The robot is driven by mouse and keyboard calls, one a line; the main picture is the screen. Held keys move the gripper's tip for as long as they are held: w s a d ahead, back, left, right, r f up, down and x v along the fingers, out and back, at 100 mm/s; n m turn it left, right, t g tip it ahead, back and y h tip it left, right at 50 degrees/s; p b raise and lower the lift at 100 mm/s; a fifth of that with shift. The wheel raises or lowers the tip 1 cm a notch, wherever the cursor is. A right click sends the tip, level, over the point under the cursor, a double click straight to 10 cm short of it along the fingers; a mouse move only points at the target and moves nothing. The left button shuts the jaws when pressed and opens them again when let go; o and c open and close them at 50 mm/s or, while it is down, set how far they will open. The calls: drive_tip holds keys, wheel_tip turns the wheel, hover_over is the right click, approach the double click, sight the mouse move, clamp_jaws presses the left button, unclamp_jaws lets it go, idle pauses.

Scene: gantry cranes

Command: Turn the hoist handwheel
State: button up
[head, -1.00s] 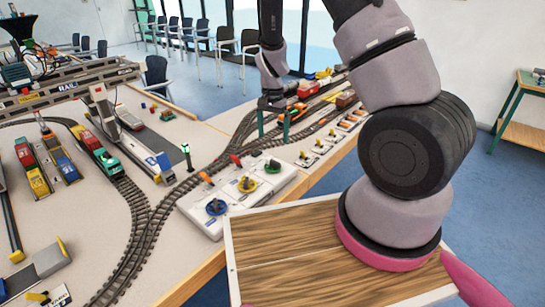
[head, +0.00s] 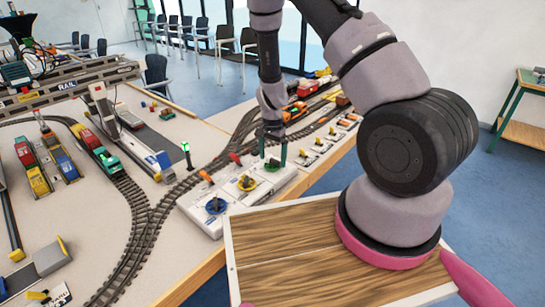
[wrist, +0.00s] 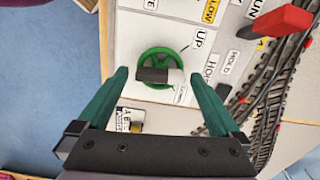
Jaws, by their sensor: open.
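A green handwheel (head: 272,166) sits on the white control box (head: 205,222), at its far right end in the head view. In the wrist view the handwheel (wrist: 163,52) has a black and white crossbar, and labels beside it include "UP" and a partly hidden word starting "HO". My gripper (head: 273,150) is pointed down just above this wheel. In the wrist view my gripper (wrist: 158,77) is open, with one green finger to each side of the wheel. The fingers look apart from the rim; their exact height over it is hard to tell.
A yellow handwheel (head: 246,183) and a blue handwheel (head: 215,205) stand nearer on the same box. Model tracks (head: 145,225) run behind the box. The wooden board (head: 285,235) lies in front.

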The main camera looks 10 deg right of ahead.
drive_tip(key=c, duration=1.2)
drive_tip(key=shift+c, duration=0.2)
drive_tip(key=shift+n, duration=0.3)
drive_tip(key=n, duration=0.3)
drive_tip(key=shift+n, duration=2.5)
